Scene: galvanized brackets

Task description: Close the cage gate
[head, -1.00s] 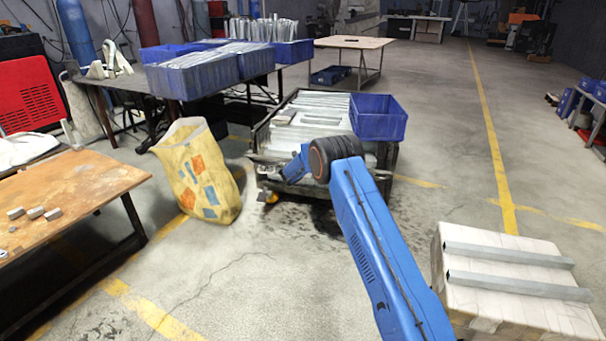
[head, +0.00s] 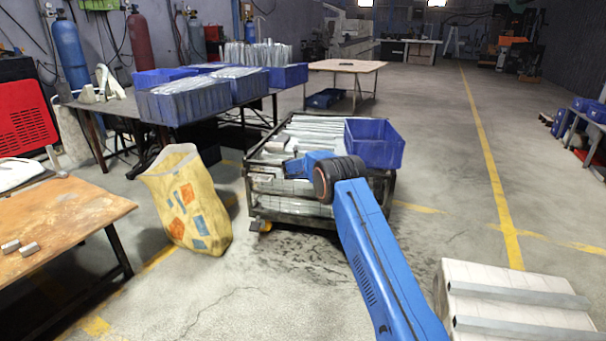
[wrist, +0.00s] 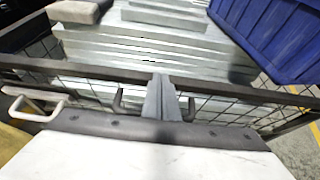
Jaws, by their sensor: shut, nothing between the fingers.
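The cage (head: 280,212) is a dark-framed mesh cart in the middle of the head view, filled with galvanized brackets (head: 318,127). In the wrist view its dark top rail (wrist: 90,75) crosses the picture, with mesh below and brackets (wrist: 140,48) behind. I cannot tell which panel is the gate or how far it stands open. My gripper (wrist: 160,97) shows as grey fingers, shut and empty, overlapping the cage rail in the wrist view; contact cannot be told. In the head view my arm hides the gripper and part of the cage's front. A pale handle-shaped bar (wrist: 35,117) shows at left.
A blue bin (head: 375,148) sits on the cage's right end. A yellow bag (head: 190,205) stands left of the cage. A wooden table (head: 70,220) is at near left, and a wrapped stack with metal bars (head: 515,300) at near right. Floor beyond the right side is clear.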

